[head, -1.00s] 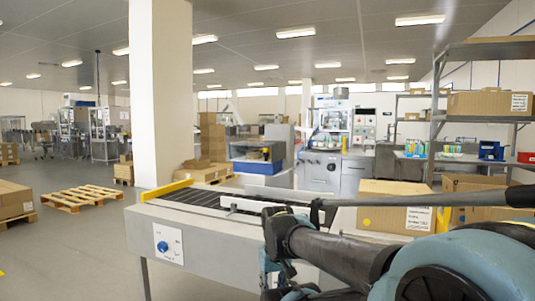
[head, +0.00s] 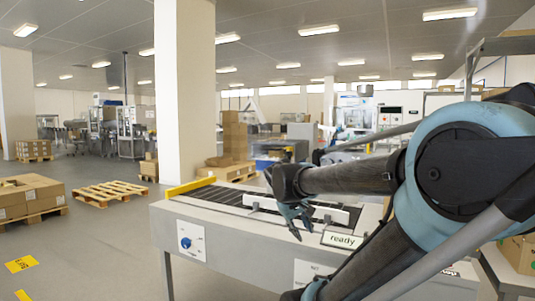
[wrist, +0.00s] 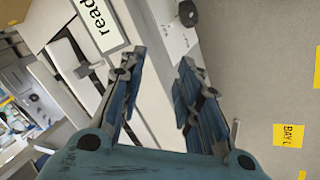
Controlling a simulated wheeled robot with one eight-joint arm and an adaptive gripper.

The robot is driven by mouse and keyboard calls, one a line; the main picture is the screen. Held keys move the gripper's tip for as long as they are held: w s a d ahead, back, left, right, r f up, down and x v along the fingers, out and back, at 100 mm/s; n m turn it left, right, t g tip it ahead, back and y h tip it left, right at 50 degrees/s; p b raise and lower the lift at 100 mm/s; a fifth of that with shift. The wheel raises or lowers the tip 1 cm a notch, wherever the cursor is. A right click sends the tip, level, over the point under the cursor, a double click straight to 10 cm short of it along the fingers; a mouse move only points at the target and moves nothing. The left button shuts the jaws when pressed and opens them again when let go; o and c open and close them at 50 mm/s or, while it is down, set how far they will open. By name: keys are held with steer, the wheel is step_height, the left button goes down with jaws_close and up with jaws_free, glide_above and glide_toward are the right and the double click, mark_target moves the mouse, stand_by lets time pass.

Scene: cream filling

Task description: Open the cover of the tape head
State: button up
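My gripper (head: 294,228) hangs over the near right part of the grey conveyor bench (head: 222,222), pointing down. In the wrist view my gripper (wrist: 163,58) has its two blue-padded fingers apart, with nothing between them but the bench edge beyond. I cannot make out a tape head or its cover with certainty. A blue and dark machine with a clear hood (head: 272,152) stands behind the bench, partly hidden by my arm; I cannot tell whether its hood is open.
A "ready" sign (head: 342,239) is close to the right of my gripper; it also shows in the wrist view (wrist: 98,24).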

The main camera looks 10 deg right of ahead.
steer(key=w+a+r+n+t+h, duration=0.2)
steer(key=w+r+n, duration=0.1)
steer(key=w+r, duration=0.8)
steer(key=n+t+h, duration=0.3)
steer(key=n+t, duration=0.2)
steer(key=t, duration=0.1)
glide_toward(268, 149)
steer(key=x, duration=1.1)
steer(key=shift+f, duration=0.1)
steer(key=shift+s, duration=0.1)
